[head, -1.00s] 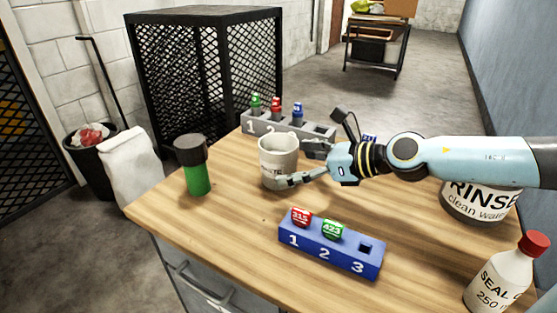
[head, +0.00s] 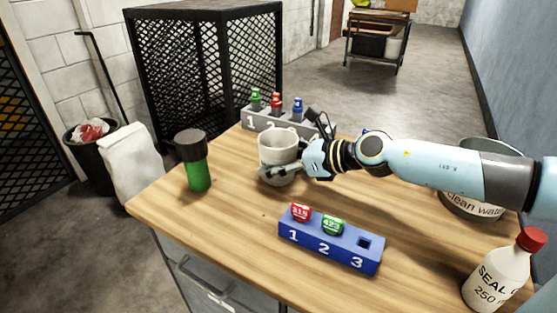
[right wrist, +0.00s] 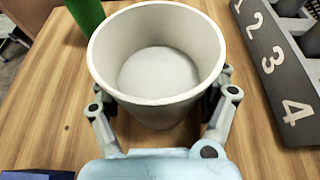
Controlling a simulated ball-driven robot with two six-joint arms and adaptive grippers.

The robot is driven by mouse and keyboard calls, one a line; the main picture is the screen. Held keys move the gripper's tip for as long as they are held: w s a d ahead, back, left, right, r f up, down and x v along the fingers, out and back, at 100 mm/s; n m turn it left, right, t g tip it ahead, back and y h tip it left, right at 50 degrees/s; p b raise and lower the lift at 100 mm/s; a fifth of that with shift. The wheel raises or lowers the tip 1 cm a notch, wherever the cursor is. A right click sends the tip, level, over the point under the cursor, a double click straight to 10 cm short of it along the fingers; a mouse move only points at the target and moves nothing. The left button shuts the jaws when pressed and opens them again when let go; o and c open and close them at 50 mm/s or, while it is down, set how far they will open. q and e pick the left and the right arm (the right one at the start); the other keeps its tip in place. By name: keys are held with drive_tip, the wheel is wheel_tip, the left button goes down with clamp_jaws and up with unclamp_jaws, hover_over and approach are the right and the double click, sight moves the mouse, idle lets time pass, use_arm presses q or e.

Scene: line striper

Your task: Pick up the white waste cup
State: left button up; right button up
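The white waste cup (head: 278,147) stands upright on the wooden table, with its lettering mostly hidden. In the right wrist view the cup (right wrist: 158,100) fills the middle, and I look down into its pale, empty-looking inside. My right gripper (head: 283,170) has come in from the right, with its fingers on either side of the cup. In the wrist view the cup hides the fingertips, so I cannot tell whether they press on it. My left gripper is not in view.
A green bottle with a dark cap (head: 194,160) stands left of the cup. A grey numbered rack (head: 262,123) is behind it. A blue rack (head: 330,243) sits in front. A rinse bucket (head: 466,204) and a seal bottle (head: 500,276) stand at the right.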

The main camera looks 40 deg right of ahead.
drive_tip(key=c, duration=0.5)
drive_tip(key=shift+r, duration=0.1)
drive_tip(key=shift+r+p, duration=0.45)
drive_tip(key=shift+r, duration=0.05)
drive_tip(key=r+p, duration=0.2)
drive_tip(key=r, duration=0.1)
drive_tip(key=shift+s+d+r, duration=0.2)
drive_tip(key=shift+s+r, duration=0.05)
drive_tip(key=shift+s, duration=0.1)
drive_tip(key=v, duration=0.4)
drive_tip(key=w+d+r+p+v, duration=0.1)
drive_tip(key=v, duration=0.3)
drive_tip(key=d+p+v, duration=0.1)
drive_tip(key=v, duration=0.3)
drive_tip(key=shift+r, duration=0.4)
